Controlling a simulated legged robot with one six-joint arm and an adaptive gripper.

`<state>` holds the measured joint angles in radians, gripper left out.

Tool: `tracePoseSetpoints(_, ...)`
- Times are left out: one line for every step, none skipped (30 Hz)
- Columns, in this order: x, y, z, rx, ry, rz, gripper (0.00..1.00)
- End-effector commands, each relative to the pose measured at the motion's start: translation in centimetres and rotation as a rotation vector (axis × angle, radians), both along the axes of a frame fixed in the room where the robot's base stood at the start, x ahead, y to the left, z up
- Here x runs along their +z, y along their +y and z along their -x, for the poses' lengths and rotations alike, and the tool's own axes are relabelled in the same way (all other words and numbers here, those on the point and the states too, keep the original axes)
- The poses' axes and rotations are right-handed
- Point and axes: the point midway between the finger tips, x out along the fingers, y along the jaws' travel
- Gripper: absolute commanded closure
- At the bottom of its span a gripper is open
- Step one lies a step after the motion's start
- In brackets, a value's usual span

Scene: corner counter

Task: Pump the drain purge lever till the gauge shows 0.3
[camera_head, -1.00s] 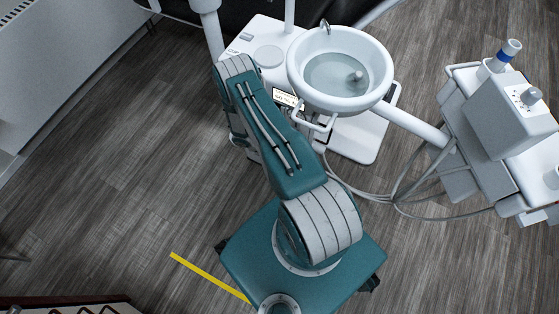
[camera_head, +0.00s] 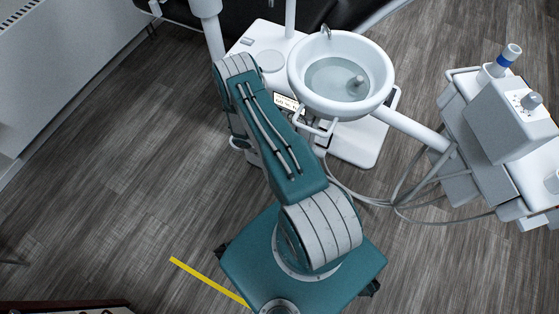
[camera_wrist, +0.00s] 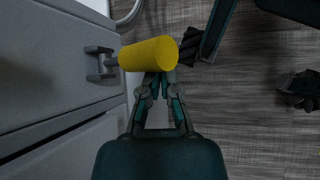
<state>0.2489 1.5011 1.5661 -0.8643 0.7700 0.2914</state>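The lever is a thick yellow cylinder (camera_wrist: 146,54) on a grey bracket (camera_wrist: 100,63) in the wrist view. The bracket is on the face of a grey-white cabinet. My gripper (camera_wrist: 157,76) is just below the cylinder in that view, its two fingers close together. The cylinder overlaps the fingertips, so I cannot tell whether they touch it. Nothing shows between the fingers. In the head view, a small lit display (camera_head: 288,102) sits on the white unit below the basin, partly behind my arm; its reading is too small to make out. The lever and gripper are hidden there.
A white round basin (camera_head: 341,77) stands above the display. A white instrument unit (camera_head: 510,128) is at the right, with hoses (camera_head: 400,190) hanging toward the basin unit. The wood-look floor (camera_head: 110,170) at the left is clear, apart from a yellow strip (camera_head: 208,282).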

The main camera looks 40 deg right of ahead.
Motion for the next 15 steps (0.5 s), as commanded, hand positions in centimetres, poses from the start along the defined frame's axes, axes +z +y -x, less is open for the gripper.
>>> tracePoseSetpoints(0.5, -0.4, 0.0, -0.002, 0.009, 0.012, 1.0)
tracePoseSetpoints(0.6, -0.4, -0.1, -0.001, 0.009, 0.013, 1.0)
tracePoseSetpoints(0.8, -0.3, -0.2, -0.001, 0.008, 0.013, 1.0)
tracePoseSetpoints(0.9, -0.2, -0.4, 0.0, 0.007, 0.013, 1.0)
tracePoseSetpoints(1.2, -0.1, -0.6, 0.0, 0.006, 0.013, 1.0)
tracePoseSetpoints(1.6, 0.2, -0.9, 0.002, 0.005, 0.013, 1.0)
tracePoseSetpoints(1.9, 0.4, -1.2, 0.001, 0.005, 0.012, 1.0)
tracePoseSetpoints(2.3, 0.7, -1.5, 0.001, 0.005, 0.011, 1.0)
tracePoseSetpoints(2.9, 1.1, -1.9, 0.001, 0.004, 0.01, 1.0)
tracePoseSetpoints(3.3, 1.4, -2.3, 0.001, 0.003, 0.01, 1.0)
tracePoseSetpoints(3.8, 1.7, -2.6, 0.003, 0.004, 0.009, 1.0)
tracePoseSetpoints(4.4, 2.1, -3.0, 0.001, 0.004, 0.009, 1.0)
tracePoseSetpoints(4.8, 2.5, -3.4, 0.002, 0.003, 0.008, 1.0)
tracePoseSetpoints(5.2, 2.8, -3.8, 0.002, 0.002, 0.007, 1.0)
tracePoseSetpoints(5.8, 3.1, -4.2, 0.003, 0.003, 0.006, 1.0)
